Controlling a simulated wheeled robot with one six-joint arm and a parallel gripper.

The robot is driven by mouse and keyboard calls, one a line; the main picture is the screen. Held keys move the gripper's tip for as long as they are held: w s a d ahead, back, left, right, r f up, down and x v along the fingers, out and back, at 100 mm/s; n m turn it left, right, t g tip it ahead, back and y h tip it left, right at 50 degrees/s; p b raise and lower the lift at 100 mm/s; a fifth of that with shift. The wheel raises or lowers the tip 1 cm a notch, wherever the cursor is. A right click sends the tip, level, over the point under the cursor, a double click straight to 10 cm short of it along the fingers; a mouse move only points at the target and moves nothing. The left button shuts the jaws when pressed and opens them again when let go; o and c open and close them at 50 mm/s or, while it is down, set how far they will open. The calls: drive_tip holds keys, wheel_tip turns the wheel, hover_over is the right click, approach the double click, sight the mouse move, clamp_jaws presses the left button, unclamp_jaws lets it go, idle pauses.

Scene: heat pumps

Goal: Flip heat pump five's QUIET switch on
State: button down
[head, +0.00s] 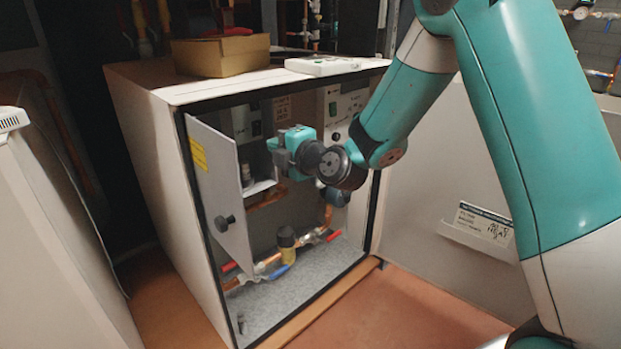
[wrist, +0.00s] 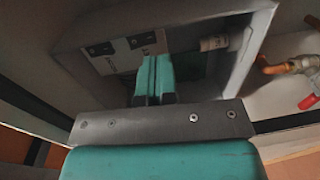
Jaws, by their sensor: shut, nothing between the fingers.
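My gripper (head: 277,146) is inside the open heat pump cabinet (head: 150,125), in front of a small inner box. In the wrist view its teal fingers (wrist: 153,78) are together and empty, pointing into the grey inner box (wrist: 240,40). On the box's back is a pale panel (wrist: 120,58) with two small black switch-like parts, one at left (wrist: 100,49) and one nearer the fingers (wrist: 140,40). Their lettering is too small to read, so I cannot tell which is QUIET or its position. The fingers cover part of the panel; contact cannot be told.
A hinged inner door (head: 220,190) with a black knob stands open left of my gripper. Pipes and a yellow-bodied valve (head: 287,246) lie below. The large outer door (head: 430,210) is open at right. A cardboard box (head: 222,56) sits on top.

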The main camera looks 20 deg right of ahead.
drive_tip(key=f+b+v, duration=0.2)
drive_tip(key=b+v, duration=0.2)
drive_tip(key=v, duration=0.4)
drive_tip(key=shift+s, duration=0.5)
drive_tip(key=shift+d, duration=0.15)
